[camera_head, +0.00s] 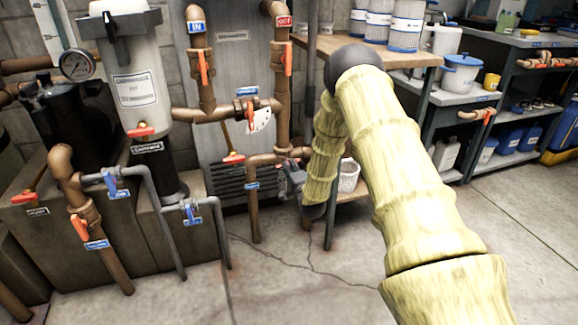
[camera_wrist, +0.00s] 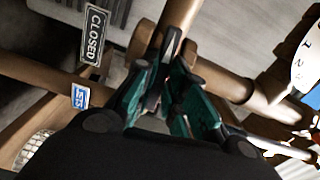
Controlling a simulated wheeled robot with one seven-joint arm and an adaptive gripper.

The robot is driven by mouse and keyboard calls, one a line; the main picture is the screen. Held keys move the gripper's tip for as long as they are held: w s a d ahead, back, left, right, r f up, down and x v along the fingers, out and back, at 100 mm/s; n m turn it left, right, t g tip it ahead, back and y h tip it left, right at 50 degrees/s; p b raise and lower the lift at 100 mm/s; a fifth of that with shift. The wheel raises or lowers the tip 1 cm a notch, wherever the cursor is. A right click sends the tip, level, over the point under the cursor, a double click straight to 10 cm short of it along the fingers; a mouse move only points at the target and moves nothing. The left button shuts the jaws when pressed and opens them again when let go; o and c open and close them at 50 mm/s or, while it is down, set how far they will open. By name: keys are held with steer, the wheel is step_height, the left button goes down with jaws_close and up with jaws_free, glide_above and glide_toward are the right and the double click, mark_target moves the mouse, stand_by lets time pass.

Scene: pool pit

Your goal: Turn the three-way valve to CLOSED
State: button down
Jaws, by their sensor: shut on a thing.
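My gripper (camera_head: 292,182) is low at the brown pipe junction, left of my yellow-sleeved arm. In the wrist view its teal fingers (camera_wrist: 162,90) are shut on a small part at the pipe, which looks like the three-way valve's handle. The fingers hide most of this handle and the valve body, so the handle's exact angle cannot be told. A dark CLOSED sign (camera_wrist: 95,34) stands to the upper left of the fingers, apart from them. A blue-and-white label (camera_wrist: 80,96) is on the pipe to the left.
Brown pipes with orange-handled valves (camera_head: 204,68) rise behind my gripper. A white dial plate (camera_head: 259,119) is above it. A wooden-topped bench (camera_head: 312,45) stands close behind my arm, with a white basket (camera_head: 348,176) below. The concrete floor (camera_head: 300,285) in front is clear.

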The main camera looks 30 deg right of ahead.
steer(key=n+p, duration=0.3)
steer(key=n, duration=1.4)
steer(key=shift+f+p, duration=0.1)
steer(key=shift+p, duration=0.25)
steer(key=shift+m, duration=0.3)
steer(key=c, duration=1.4)
jaws_free()
steer(key=shift+o, duration=0.2)
